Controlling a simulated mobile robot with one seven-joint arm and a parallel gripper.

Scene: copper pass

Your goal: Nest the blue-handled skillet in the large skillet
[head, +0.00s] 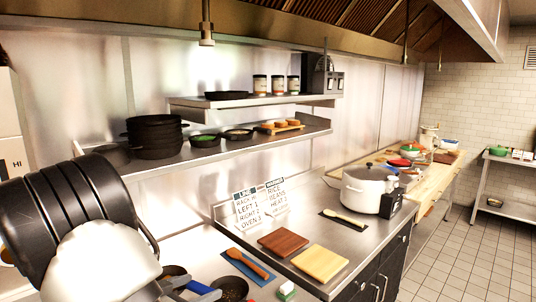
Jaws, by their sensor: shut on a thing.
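My gripper (172,285) shows only in part at the bottom edge, beside the white end of my arm. It is shut on a blue handle (203,288), which I take to be that of the blue-handled skillet. A dark round pan (232,289) lies at the right end of the blue handle, cut off by the bottom edge. Another dark pan rim (173,270) shows just behind my gripper. I cannot tell which of these is the large skillet, nor whether the held skillet touches the counter.
A white pot (365,188) stands behind. A wall shelf (290,133) holding black pans (155,137) overhangs the counter.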

